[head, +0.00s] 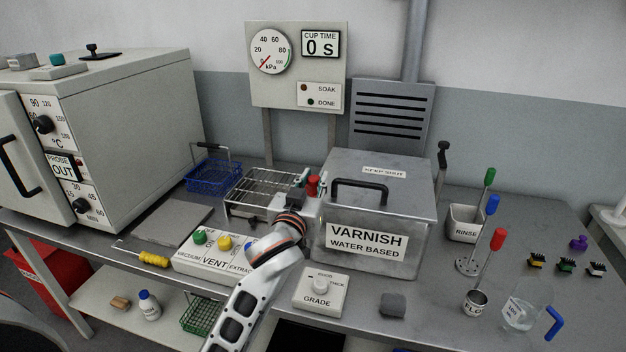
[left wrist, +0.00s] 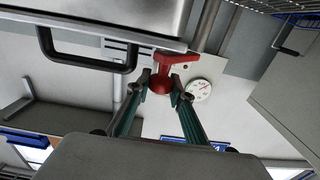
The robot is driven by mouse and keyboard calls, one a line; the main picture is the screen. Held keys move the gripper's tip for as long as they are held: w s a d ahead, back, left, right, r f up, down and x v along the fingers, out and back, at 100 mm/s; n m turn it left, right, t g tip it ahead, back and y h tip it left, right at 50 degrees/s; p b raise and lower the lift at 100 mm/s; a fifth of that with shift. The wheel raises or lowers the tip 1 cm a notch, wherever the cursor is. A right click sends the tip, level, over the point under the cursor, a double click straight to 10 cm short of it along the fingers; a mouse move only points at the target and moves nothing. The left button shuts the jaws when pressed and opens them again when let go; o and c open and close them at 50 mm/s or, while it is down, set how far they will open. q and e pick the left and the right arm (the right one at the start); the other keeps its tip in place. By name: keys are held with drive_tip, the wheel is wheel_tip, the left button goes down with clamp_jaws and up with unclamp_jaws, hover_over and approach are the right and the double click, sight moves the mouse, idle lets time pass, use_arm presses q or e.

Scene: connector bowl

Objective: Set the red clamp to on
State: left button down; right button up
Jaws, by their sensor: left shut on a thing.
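The red clamp (head: 313,186) stands at the left side of the steel varnish box (head: 413,264). In the left wrist view the red clamp (left wrist: 166,66) has a round base and a handle bar beside the box edge. My left gripper (head: 306,183) reaches up to the clamp from the front. In the left wrist view my left gripper (left wrist: 161,86) has its two fingertips on either side of the clamp's red base and is shut on it. The gripper hides part of the clamp in the head view. My right gripper is not in view.
The box lid has a black handle (head: 359,184). A wire rack (head: 262,185) and blue basket (head: 212,175) stand left of the clamp.

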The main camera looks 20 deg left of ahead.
use_arm(q)
drive_tip(key=shift+f, duration=0.15)
drive_tip(key=c, duration=1.8)
unclamp_jaws()
drive_tip(key=shift+o, duration=0.2)
drive_tip(key=s, duration=0.8)
drive_tip(key=shift+d, duration=0.4)
